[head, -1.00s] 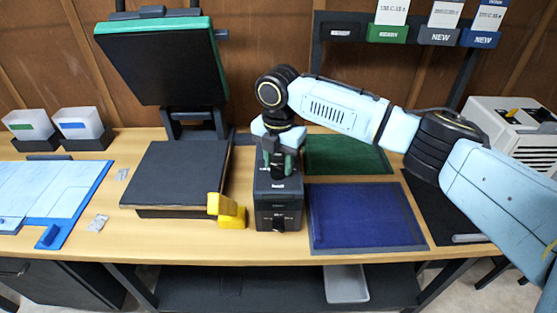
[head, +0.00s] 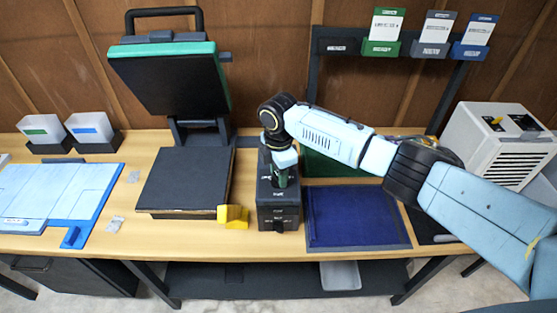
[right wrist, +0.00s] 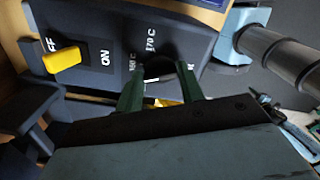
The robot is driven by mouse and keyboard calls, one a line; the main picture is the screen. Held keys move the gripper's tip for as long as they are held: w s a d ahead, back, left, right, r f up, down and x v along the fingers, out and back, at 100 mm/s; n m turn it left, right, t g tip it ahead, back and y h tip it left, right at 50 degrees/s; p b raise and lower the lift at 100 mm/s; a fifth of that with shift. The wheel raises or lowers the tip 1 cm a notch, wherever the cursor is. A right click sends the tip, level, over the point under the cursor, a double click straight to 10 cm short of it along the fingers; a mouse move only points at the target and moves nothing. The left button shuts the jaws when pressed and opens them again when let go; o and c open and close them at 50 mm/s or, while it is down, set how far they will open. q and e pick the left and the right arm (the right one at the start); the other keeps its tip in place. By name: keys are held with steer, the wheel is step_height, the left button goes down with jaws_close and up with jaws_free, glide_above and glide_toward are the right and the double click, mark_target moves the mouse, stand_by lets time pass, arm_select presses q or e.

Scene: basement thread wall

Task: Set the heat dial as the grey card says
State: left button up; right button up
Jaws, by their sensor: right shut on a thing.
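The heat dial (right wrist: 158,68) is a dark round knob on the black control box (head: 280,217); in the head view my gripper hides it. My right gripper (right wrist: 160,88) is shut on the dial, with a green finger on each side. A small white mark shows at the knob. Around it are white temperature labels; 170 C (right wrist: 151,43) is readable, the others are partly covered. The grey card (head: 438,27) stands in the grey holder on the back rack; its print is too small to read. My left gripper is not in view.
A yellow switch (right wrist: 62,59) sits beside the dial, by OFF and ON labels. Left of the box are the open heat press (head: 185,180) and a yellow block (head: 232,215). A blue mat (head: 355,217) lies right of it. Green (head: 385,25) and blue (head: 479,32) cards flank the grey one.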

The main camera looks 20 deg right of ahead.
steer(key=m+p, duration=0.2)
steer(key=shift+r+m, duration=0.15)
steer(key=shift+m, duration=0.15)
steer(key=shift+m+p, duration=0.9)
steer(key=shift+m, duration=0.2)
steer(key=o, duration=1)
step_height(320, 180, up, 13)
